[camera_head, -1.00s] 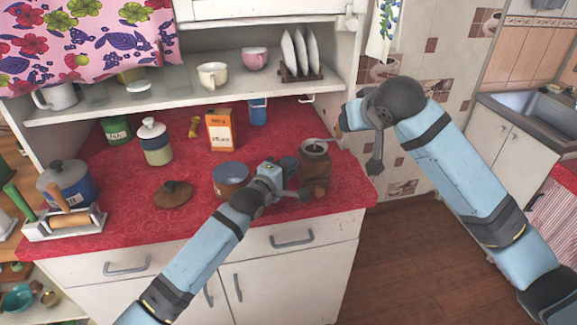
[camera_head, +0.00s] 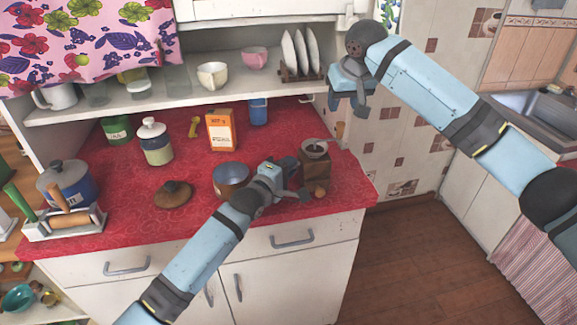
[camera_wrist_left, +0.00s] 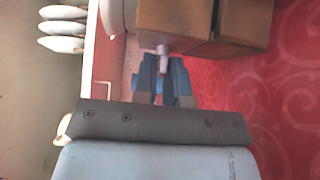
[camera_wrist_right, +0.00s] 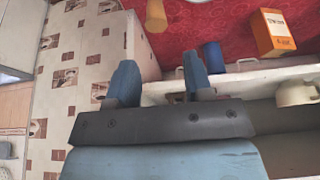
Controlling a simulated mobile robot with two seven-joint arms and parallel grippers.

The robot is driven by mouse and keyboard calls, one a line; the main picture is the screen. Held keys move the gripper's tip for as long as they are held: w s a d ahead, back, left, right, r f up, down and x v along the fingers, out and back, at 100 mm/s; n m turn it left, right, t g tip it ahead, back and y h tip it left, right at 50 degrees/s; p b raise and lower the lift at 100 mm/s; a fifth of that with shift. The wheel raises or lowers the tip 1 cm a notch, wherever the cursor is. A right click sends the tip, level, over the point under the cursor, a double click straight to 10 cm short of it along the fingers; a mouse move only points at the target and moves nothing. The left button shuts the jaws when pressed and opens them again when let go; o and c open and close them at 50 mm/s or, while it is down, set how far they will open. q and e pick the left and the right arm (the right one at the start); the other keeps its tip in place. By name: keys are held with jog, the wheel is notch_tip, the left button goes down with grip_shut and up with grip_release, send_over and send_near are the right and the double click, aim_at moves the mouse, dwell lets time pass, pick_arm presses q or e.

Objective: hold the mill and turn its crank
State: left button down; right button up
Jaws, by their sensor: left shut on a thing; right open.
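The mill (camera_head: 315,168) is a brown wooden box with a pale round top, upright near the counter's right end. Its crank (camera_head: 316,142) lies across the top. My left gripper (camera_head: 298,193) is low at the mill's front left and shut on it. In the left wrist view its fingers (camera_wrist_left: 164,85) meet at a small pale part beside the mill's wooden body (camera_wrist_left: 190,22); the exact grip spot is partly hidden. My right gripper (camera_head: 352,98) is raised to the right of the mill and apart from it. In the right wrist view its fingers (camera_wrist_right: 160,78) are spread and empty.
A copper pot (camera_head: 230,176) stands close left of my left gripper, with a dark lid (camera_head: 173,194) beside it. An orange box (camera_head: 221,131) and a blue cup (camera_head: 259,112) stand behind. The shelf (camera_head: 180,101) with crockery overhangs the back. The counter's right edge is near the mill.

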aim_at(342, 124)
jog(key=shift+f, duration=3.05)
jog(key=c, duration=0.7)
